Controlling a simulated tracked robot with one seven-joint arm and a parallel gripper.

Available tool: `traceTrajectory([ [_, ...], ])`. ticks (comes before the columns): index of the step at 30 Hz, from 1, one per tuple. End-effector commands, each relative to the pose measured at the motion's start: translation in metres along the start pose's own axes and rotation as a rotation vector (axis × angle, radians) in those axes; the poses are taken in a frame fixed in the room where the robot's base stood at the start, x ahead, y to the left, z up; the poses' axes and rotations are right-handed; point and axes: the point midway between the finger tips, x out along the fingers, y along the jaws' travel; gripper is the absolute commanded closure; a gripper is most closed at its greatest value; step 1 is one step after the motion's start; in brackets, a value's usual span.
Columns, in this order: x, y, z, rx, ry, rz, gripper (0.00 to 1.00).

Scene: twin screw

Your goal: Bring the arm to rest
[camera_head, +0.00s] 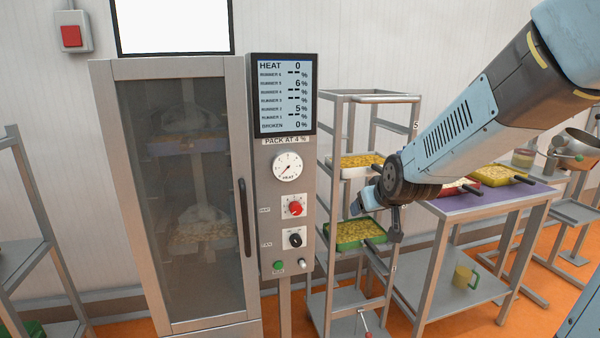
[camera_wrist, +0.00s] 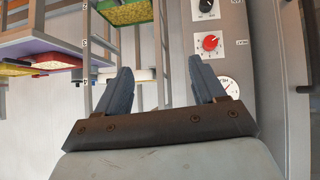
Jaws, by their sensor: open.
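My gripper (camera_head: 375,214) is at the end of my arm, which reaches in from the upper right in the head view. It hangs in front of the shelf rack, just right of the control panel. In the wrist view my gripper (camera_wrist: 160,64) has its two grey fingers spread apart with nothing between them. The control panel (camera_head: 267,210) and its red knob (camera_wrist: 210,43) lie beyond the fingers. I cannot tell how much space lies between the gripper and the rack.
A glass-door cabinet (camera_head: 175,200) stands left of the panel, its door shut. The rack (camera_head: 325,215) holds a white tray (camera_head: 356,172) and a green tray (camera_head: 345,240) of yellowish pieces. A purple-topped table (camera_head: 500,203) stands right, with a yellow-green mug (camera_head: 462,277) on its lower shelf.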

Motion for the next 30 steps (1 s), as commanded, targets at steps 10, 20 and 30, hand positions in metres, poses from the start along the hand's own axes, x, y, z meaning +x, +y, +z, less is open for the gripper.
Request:
traceTrajectory([
  [10, -0.101, 0.016, 0.029, 0.097, -0.147, 0.010, 0.31],
  [20, -0.192, 0.019, 0.077, 0.185, -0.292, 0.047, 0.31],
  [30, -0.230, 0.018, 0.104, 0.227, -0.365, 0.072, 0.31],
])
